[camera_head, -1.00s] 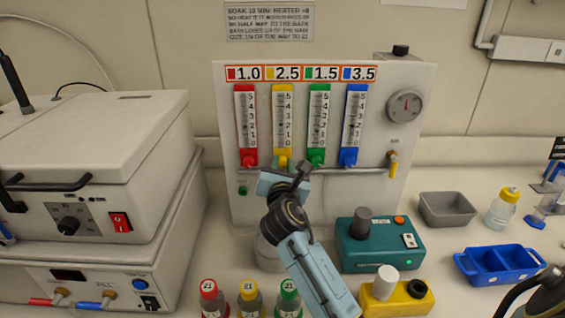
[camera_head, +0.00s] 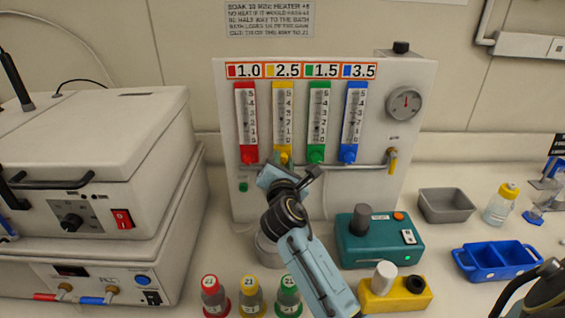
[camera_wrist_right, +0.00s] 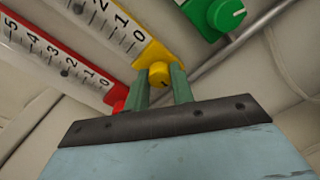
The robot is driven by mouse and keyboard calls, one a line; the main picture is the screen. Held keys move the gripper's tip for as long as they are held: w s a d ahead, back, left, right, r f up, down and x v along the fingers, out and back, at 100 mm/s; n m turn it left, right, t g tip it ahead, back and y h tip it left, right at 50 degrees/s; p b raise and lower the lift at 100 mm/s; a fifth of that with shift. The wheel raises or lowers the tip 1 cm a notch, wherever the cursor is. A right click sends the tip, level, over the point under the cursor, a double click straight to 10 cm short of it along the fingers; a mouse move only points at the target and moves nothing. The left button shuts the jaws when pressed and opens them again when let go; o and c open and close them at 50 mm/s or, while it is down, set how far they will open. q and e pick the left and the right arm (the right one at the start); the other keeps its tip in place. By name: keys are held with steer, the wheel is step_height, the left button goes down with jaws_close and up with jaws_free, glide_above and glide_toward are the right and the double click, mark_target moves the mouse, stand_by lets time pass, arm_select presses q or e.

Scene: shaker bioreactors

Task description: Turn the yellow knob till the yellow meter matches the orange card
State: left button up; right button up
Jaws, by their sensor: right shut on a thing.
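The yellow meter (camera_head: 283,115) stands second from left on the white panel, with its yellow knob (camera_wrist_right: 159,73) at its foot. My right gripper (camera_wrist_right: 160,84) is shut on this knob, one greenish finger on each side. In the head view, the right gripper (camera_head: 283,168) covers most of the knob. The orange-framed card (camera_head: 282,71) above the yellow meter reads 2.5. In the wrist view, a dark float sits in the yellow meter's tube, somewhat above the 2 mark; the exact reading is unclear. My left gripper is out of view.
The red knob (camera_head: 249,157) and green knob (camera_head: 316,155) flank the yellow one closely. A horizontal pipe (camera_head: 350,168) runs just below. A teal device (camera_head: 378,249), a yellow block (camera_head: 397,303) and capped bottles (camera_head: 251,298) stand below on the bench.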

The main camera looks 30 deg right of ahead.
steer(key=o, duration=1)
steer(key=b+v, duration=0.1)
steer(key=v, duration=1.2)
steer(key=shift+a, duration=0.15)
steer(key=shift+s+f, duration=0.1)
